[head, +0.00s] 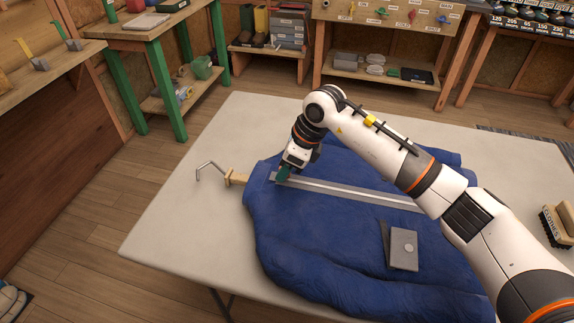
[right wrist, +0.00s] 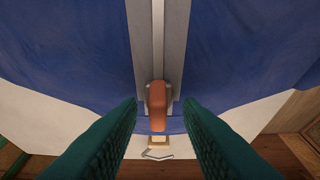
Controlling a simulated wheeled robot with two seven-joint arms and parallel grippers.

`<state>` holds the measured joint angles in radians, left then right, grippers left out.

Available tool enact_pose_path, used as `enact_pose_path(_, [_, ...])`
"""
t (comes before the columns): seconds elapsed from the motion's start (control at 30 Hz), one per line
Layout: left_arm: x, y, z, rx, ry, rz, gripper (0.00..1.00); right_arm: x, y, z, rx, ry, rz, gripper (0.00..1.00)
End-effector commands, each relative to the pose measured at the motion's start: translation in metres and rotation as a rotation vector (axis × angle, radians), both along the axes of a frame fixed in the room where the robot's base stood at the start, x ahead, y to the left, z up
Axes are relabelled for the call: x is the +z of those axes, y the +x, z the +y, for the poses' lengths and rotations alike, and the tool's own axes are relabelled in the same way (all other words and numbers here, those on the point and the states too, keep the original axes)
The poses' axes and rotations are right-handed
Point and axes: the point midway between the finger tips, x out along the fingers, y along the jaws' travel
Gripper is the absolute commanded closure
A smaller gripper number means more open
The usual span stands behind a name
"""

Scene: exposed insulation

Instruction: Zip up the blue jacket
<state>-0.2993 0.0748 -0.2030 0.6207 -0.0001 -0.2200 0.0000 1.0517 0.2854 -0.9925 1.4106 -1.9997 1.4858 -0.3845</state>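The blue jacket (head: 310,240) lies flat on the white table. Its grey zipper strip (head: 350,190) runs from the left hem toward the right, partly hidden behind my right arm. My right gripper (head: 283,173) is over the strip's left end, pointing down. In the right wrist view, an orange zipper pull (right wrist: 157,97) sits on the grey strip near the hem. The green fingers of my right gripper (right wrist: 161,104) are spread on either side of the pull, with gaps visible on both sides. My left gripper is not in view.
A wooden clamp with a bent metal handle (head: 236,178) is at the jacket's left edge. A brush (head: 556,226) stands at the table's right.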

Motion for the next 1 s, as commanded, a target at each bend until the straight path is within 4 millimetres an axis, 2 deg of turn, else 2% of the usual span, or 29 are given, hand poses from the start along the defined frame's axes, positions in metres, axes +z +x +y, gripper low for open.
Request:
enact_pose_path(0.23, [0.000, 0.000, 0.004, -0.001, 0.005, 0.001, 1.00, 0.000, 0.000, -0.001, -0.001, -0.002, 0.000, 0.67])
enact_pose_path(0.37, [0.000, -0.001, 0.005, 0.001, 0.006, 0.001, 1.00, 0.006, 0.000, -0.004, -0.003, -0.001, -0.001, 0.67])
enact_pose_path(0.47, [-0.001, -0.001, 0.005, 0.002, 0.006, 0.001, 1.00, 0.020, -0.001, -0.009, -0.003, -0.001, -0.005, 0.67])
enact_pose_path(0.8, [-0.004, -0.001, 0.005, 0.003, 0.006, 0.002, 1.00, 0.085, -0.009, -0.035, -0.002, -0.002, -0.004, 0.67])
enact_pose_path(1.0, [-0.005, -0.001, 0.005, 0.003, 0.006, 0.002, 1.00, 0.106, -0.012, -0.043, -0.002, -0.001, -0.001, 0.67])
